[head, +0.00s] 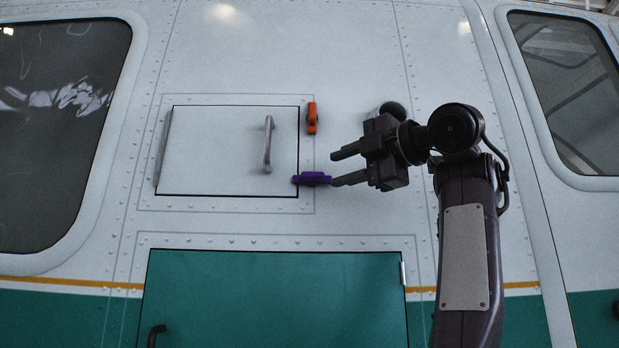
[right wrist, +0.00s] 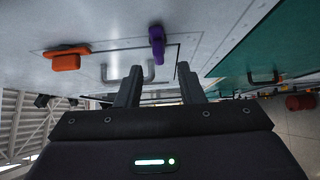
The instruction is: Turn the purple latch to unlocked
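The purple latch (head: 311,178) lies horizontally across the lower right edge of a white hatch panel (head: 215,150). In the right wrist view the purple latch (right wrist: 157,45) shows just beyond the fingertips, in the gap between the fingers' lines. My right gripper (head: 334,169) is open and empty, just right of the latch, and its lower fingertip overlaps or nearly meets the latch's right end in the head view. I cannot tell whether they touch. The fingers also show in the right wrist view (right wrist: 159,72). My left gripper is not in view.
An orange latch (head: 312,118) stands vertically above the purple one, beside the hatch edge. A grey handle (head: 267,145) sticks out from the hatch. A green door (head: 280,295) lies below.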

